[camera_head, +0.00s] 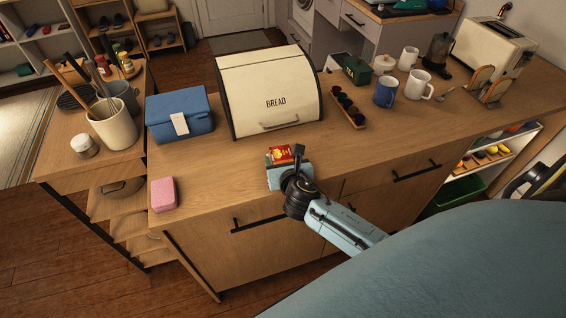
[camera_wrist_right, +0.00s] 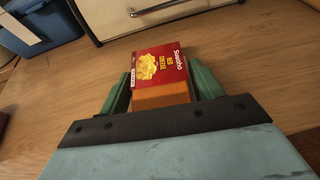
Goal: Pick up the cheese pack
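The cheese pack (camera_head: 279,155) is a small red and yellow box near the front edge of the counter. In the right wrist view the pack (camera_wrist_right: 160,68) shows its red printed face and a plain orange side. My right gripper (camera_head: 284,168) reaches it from the front edge. In the wrist view its green fingers (camera_wrist_right: 160,88) stand on both sides of the pack, against its sides with no clear gap. I see no clear lift off the counter. My left gripper is not in view.
A cream bread box (camera_head: 268,88) stands behind the pack, with a blue container (camera_head: 180,112) to its left. A pink block (camera_head: 163,194) lies at the counter's left front corner. Mugs (camera_head: 418,85) and a toaster (camera_head: 490,48) stand to the right. The counter around the pack is clear.

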